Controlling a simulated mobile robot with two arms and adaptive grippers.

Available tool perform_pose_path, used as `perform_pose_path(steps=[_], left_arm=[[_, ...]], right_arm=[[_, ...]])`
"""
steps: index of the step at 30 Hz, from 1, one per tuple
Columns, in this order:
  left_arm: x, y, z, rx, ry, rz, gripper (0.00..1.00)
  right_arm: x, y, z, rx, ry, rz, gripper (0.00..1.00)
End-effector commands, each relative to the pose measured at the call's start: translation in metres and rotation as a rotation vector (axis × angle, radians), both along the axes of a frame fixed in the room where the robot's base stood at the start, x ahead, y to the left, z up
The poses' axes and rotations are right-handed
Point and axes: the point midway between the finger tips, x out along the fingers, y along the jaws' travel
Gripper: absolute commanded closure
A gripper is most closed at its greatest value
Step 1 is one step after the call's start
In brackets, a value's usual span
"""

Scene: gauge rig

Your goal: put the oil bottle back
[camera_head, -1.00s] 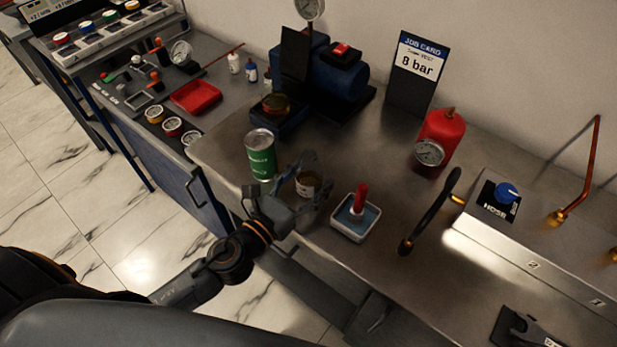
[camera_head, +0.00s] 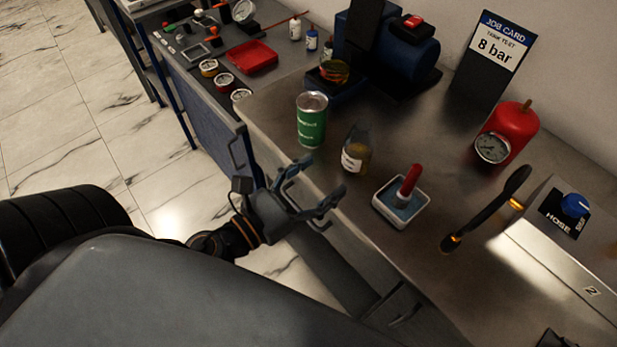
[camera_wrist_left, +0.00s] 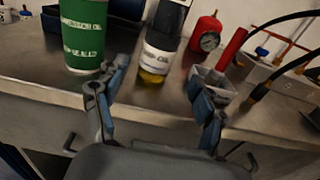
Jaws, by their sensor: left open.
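The oil bottle (camera_head: 356,152) stands upright on the steel bench near its front edge, a clear bottle with amber oil and a white label. It also shows in the left wrist view (camera_wrist_left: 163,42), beyond and between the fingers. My left gripper (camera_head: 318,180) is open and empty, in front of the bench edge and apart from the bottle. In the left wrist view its two fingers (camera_wrist_left: 152,95) are spread wide. My right gripper is not in view.
A green can (camera_head: 312,122) stands left of the bottle. A white tray (camera_head: 386,213) with a red-handled tool is close on its right. A red gauge cylinder (camera_head: 507,135), black handle (camera_head: 487,211) and hose box (camera_head: 560,225) are farther right. A blue pump (camera_head: 395,55) stands behind.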

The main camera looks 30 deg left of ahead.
Motion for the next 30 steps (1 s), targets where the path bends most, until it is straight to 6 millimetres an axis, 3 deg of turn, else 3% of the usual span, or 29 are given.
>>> perform_pose_path(steps=[1, 9, 30], left_arm=[[-0.006, 0.002, -0.005, -0.002, 0.003, 0.002, 0.3], [-0.02, 0.007, -0.001, 0.0, 0.0, 0.001, 0.3], [-0.021, 0.008, 0.0, 0.0, 0.0, 0.001, 0.3]], right_arm=[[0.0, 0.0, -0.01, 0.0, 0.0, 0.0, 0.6], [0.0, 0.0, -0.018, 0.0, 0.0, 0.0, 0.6], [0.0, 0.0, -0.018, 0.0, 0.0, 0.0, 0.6]])
